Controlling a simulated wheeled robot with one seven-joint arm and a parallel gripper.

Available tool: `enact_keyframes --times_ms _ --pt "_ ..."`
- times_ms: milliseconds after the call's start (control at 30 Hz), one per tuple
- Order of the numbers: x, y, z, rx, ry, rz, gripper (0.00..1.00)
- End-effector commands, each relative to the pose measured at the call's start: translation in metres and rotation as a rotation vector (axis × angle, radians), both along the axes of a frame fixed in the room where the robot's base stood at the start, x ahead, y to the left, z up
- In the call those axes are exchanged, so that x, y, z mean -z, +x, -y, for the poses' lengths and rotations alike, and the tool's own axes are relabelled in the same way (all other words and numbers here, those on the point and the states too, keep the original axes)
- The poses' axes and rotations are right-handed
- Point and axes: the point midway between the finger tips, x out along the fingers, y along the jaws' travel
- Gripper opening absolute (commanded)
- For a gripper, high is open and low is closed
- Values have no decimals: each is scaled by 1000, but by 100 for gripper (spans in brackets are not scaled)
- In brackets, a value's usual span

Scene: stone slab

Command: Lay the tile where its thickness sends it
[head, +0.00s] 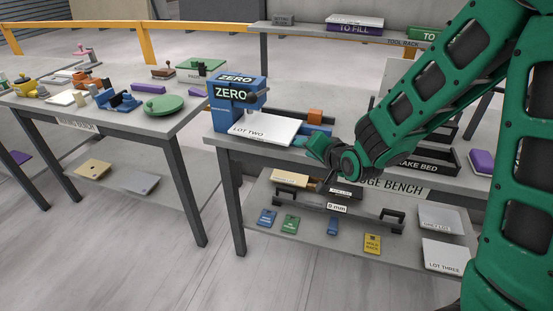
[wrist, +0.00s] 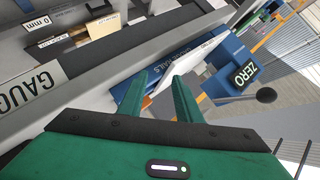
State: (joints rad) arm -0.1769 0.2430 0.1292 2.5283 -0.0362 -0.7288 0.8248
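A white tile marked LOT TWO (head: 265,130) lies flat at the blue gauge marked ZERO (head: 238,93) on the gauge bench's left end. My gripper (head: 314,146) is at the tile's right edge, above the bench front. In the wrist view, my gripper's two green fingers (wrist: 160,76) stand apart. The tile (wrist: 205,62) shows as a thin white slab running between and beyond the fingertips. The gauge's ZERO face (wrist: 243,74) is to the right. I cannot tell whether either finger touches the tile.
The bench's lower shelf holds a LOT THREE tile (head: 442,255), a yellow HOLD RACK tag (head: 372,243) and other tags. Black trays marked BAKE BED (head: 425,163) stand right of my gripper. A rack shelf (head: 300,28) is behind. A cluttered table (head: 110,110) stands left, with floor between.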

Motion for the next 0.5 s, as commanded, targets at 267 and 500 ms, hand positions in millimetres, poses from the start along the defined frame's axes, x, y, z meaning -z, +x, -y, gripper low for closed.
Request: enact_keyframes --times_ms 267,500 --pt "23 7 -61 51 416 106 31" --pt "29 -4 -83 81 686 161 31"
